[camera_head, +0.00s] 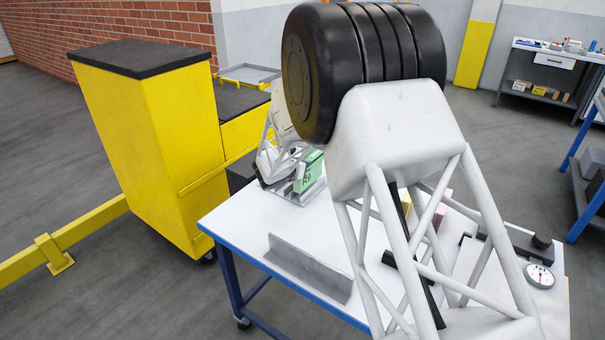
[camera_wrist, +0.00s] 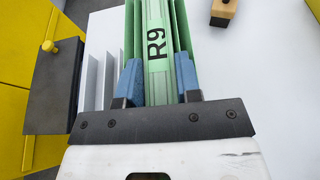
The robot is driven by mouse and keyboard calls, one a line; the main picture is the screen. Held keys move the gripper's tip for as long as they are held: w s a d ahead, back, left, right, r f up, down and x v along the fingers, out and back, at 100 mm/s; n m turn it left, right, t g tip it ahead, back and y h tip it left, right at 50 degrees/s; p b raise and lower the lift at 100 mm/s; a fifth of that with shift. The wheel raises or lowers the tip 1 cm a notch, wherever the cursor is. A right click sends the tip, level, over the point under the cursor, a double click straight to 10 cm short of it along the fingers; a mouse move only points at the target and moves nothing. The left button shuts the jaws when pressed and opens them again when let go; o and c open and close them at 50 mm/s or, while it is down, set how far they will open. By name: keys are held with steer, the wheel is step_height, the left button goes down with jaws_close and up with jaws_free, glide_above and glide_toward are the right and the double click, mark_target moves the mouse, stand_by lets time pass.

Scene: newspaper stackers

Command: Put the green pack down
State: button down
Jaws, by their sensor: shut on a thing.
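The green pack (camera_head: 313,170) marked R9 is at the far left part of the white table, at a grey metal stand (camera_head: 303,197). My gripper (camera_head: 299,170) is at the pack's left side in the head view, and my arm hides part of it. In the wrist view the green pack (camera_wrist: 157,30) runs up between the two blue fingers of my gripper (camera_wrist: 158,75), which is shut on it. Grey upright plates (camera_wrist: 92,80) stand to its left, apart from it. I cannot tell whether the pack's underside touches the stand.
A grey angle plate (camera_head: 310,267) stands on the table's front part. A dial gauge (camera_head: 540,276) lies at the right. A wooden block with a black face (camera_wrist: 224,12) is right of the pack. A tall yellow cabinet (camera_head: 150,140) stands left of the table. White tabletop is clear between.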

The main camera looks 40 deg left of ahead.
steer(key=shift+f, duration=1.75)
steer(key=shift+f, duration=0.15)
steer(key=c, duration=0.8)
jaws_free()
steer(key=shift+s+r, duration=0.3)
steer(key=shift+s, duration=0.1)
steer(key=v, duration=1.1)
